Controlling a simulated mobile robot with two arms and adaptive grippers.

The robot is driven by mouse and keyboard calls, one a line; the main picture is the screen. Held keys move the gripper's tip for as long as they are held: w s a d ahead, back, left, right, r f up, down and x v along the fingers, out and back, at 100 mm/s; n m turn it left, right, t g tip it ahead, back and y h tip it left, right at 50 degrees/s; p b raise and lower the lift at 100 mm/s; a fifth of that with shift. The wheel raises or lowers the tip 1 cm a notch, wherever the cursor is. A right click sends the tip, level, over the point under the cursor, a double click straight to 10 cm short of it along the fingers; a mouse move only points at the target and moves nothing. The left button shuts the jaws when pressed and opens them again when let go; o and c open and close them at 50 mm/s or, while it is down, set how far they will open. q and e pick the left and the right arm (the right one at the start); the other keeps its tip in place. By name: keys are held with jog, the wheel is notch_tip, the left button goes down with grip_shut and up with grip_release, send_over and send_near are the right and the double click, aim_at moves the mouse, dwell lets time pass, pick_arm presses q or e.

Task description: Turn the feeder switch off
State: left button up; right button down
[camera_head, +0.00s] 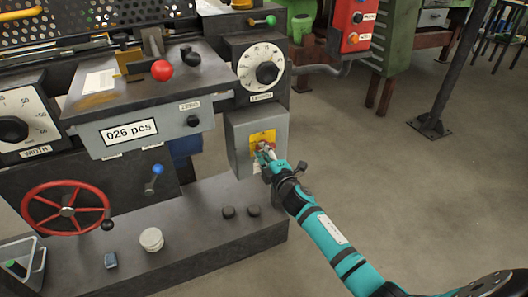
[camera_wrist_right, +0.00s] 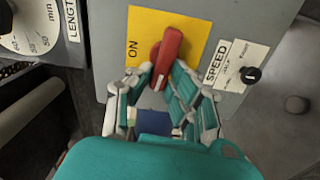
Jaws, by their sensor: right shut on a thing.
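The feeder switch is a red rotary handle (camera_wrist_right: 167,55) on a yellow plate (camera_wrist_right: 196,30) marked ON, on a grey box (camera_head: 243,132). In the wrist view the handle tilts, its upper end leaning right. The yellow plate also shows in the head view (camera_head: 262,137), where my right gripper (camera_head: 264,152) covers most of the handle. My right gripper (camera_wrist_right: 163,84) has its fingers shut on the lower end of the red handle. Any OFF marking is hidden or out of view. My left gripper is not in view.
A SPEED knob (camera_wrist_right: 250,75) sits right of the plate. A LENGTH dial (camera_head: 267,73) is above the box. Left are a display (camera_head: 130,131) reading 026 pcs, a red ball lever (camera_head: 162,70) and a red handwheel (camera_head: 66,208).

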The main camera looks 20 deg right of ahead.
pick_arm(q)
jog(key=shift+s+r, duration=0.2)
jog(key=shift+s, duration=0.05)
pick_arm(e)
jog(key=shift+f+n, duration=0.15)
jog(key=shift+n, duration=0.35)
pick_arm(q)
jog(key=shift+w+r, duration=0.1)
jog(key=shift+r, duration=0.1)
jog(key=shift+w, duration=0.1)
pick_arm(e)
jog(key=c, duration=1.3)
grip_release()
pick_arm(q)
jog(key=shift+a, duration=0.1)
pick_arm(e)
jog(key=shift+o, duration=0.2)
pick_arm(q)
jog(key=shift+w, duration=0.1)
pick_arm(e)
jog(key=shift+s, duration=0.2)
jog(key=s, duration=1.1)
jog(key=shift+s, duration=0.35)
